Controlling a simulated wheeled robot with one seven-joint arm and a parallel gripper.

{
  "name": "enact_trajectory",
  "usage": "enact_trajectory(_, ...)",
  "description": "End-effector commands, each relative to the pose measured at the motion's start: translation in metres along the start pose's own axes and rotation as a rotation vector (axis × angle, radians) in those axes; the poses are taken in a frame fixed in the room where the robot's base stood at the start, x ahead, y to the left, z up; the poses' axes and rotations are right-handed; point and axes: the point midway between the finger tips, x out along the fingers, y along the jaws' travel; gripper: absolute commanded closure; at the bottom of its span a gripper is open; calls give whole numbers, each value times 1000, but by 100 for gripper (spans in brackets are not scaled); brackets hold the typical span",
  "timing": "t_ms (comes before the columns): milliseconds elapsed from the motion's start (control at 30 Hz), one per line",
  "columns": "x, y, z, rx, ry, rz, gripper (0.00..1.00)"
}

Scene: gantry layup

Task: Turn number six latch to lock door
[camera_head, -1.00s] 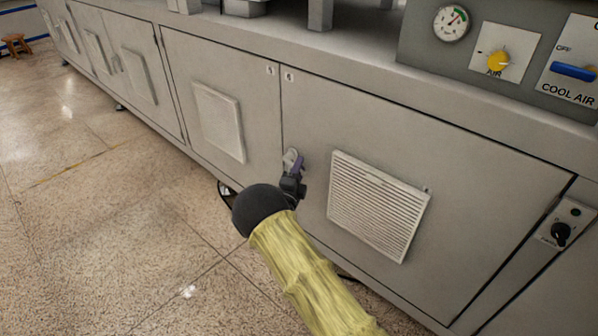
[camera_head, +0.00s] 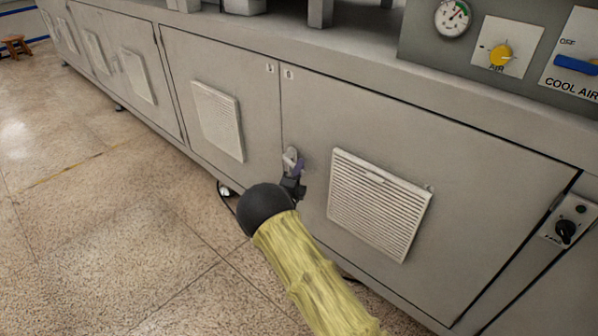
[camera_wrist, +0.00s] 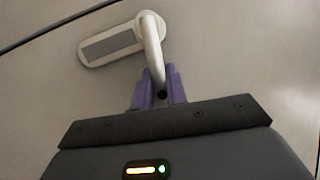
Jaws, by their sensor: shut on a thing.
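The number six door (camera_head: 440,175) is a grey cabinet panel with a small "6" label (camera_head: 289,74) at its upper left corner. Its latch (camera_head: 291,157) is a pale metal handle near the door's left edge. In the wrist view, the latch's base plate (camera_wrist: 108,47) lies slanted and its lever (camera_wrist: 152,50) comes down from the pivot. My gripper (camera_head: 296,171) is at the latch. In the wrist view, the purple fingers of my gripper (camera_wrist: 158,88) are shut on the lower end of the lever. The fingertips partly hide that end.
A white louvred vent (camera_head: 379,203) is on the door right of the latch. The number five door with its vent (camera_head: 218,121) is to the left. A control panel with an air knob (camera_head: 501,55) is at the upper right. Open floor (camera_head: 90,230) lies to the left.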

Motion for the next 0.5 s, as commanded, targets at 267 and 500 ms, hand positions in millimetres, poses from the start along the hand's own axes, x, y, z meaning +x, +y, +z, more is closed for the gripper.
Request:
enact_trajectory(267, -3, 20, 1, 171, 38, -73, 100)
enact_trajectory(500, -4, 32, 6, 357, 77, -153, 100)
